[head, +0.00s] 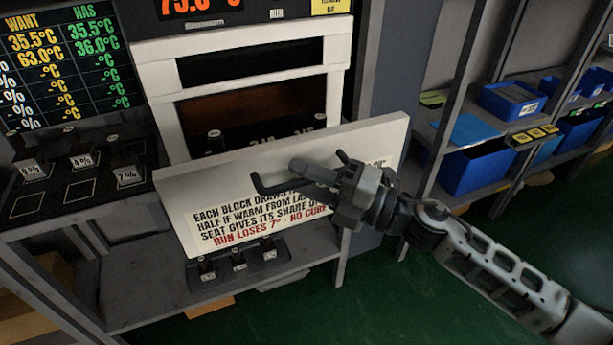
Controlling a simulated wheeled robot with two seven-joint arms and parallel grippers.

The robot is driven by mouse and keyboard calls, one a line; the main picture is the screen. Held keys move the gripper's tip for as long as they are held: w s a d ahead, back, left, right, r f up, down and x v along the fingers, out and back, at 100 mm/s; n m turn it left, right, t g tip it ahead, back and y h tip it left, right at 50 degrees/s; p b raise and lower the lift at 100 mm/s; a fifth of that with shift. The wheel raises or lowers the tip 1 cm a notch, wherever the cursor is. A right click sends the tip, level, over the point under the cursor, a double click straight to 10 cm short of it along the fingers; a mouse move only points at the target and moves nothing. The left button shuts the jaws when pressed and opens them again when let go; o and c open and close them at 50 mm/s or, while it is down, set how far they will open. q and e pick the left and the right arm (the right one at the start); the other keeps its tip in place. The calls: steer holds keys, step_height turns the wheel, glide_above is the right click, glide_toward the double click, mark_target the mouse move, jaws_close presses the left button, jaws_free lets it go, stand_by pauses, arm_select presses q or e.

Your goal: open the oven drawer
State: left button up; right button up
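The oven (155,68) has a white frame and a dark opening at the centre left. Its drawer front (180,200), a white panel with printed text, stands out from the frame, so the drawer is at least partly open. Dark block tops (215,140) show behind the panel's upper edge. A dark bar handle (265,188) is on the panel; its middle is hidden by my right gripper (305,172). The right gripper's fingers close around the handle, and its arm reaches in from the right. My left gripper is not in view.
Several labelled blocks (82,160) sit on a counter at the left. More blocks (238,262) stand on a lower shelf under the drawer. Racks with blue bins (478,172) stand at the right. Green floor (400,300) is open in front.

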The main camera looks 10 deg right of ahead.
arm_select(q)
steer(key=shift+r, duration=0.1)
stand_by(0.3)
